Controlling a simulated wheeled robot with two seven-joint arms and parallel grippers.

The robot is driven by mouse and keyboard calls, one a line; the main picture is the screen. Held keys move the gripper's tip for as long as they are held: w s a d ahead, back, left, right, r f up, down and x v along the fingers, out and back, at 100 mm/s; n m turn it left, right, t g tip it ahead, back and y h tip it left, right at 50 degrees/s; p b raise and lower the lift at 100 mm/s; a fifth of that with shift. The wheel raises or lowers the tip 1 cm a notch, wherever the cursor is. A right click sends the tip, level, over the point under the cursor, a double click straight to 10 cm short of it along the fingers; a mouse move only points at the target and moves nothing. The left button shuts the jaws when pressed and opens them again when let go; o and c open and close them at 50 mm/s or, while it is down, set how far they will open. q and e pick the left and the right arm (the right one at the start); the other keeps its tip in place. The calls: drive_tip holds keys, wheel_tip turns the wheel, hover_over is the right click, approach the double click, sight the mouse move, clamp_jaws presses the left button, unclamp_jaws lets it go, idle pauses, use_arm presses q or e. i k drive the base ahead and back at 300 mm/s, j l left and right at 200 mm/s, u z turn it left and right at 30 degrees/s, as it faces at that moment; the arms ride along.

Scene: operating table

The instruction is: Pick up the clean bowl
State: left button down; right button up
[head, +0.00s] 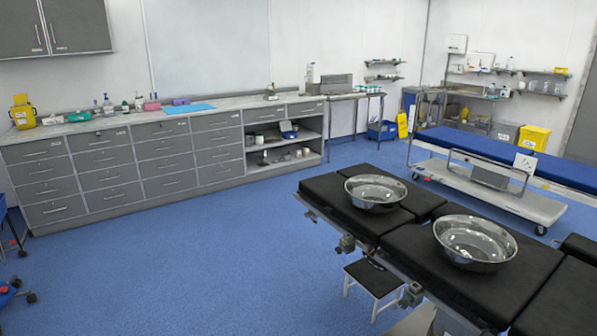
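Two shiny metal bowls rest upright on the black padded operating table (403,217). One bowl (375,191) sits on the farther pad. The other bowl (474,241) sits on the nearer pad, to the right, and looks larger in the picture. Both look empty and stand apart from each other. I cannot tell from their looks which one is the clean bowl. Neither of my grippers shows in the head view.
A long grey drawer cabinet (140,160) runs along the back wall with bottles and boxes on top. A blue-topped trolley (510,160) stands behind the table. A small step stool (374,276) is beside the table. The blue floor at left centre is clear.

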sight(376, 194)
drive_tip(key=i+u, duration=0.2)
drive_tip(key=i, duration=0.6)
drive_tip(key=i+u, duration=0.2)
drive_tip(key=i, duration=0.55)
drive_tip(key=i+z, duration=0.45)
drive_tip(key=i+j+z, duration=0.25)
drive_tip(key=i+z, duration=0.25)
drive_tip(key=i, duration=0.15)
drive_tip(key=i+j+z, duration=0.1)
drive_tip(key=i+z, duration=0.3)
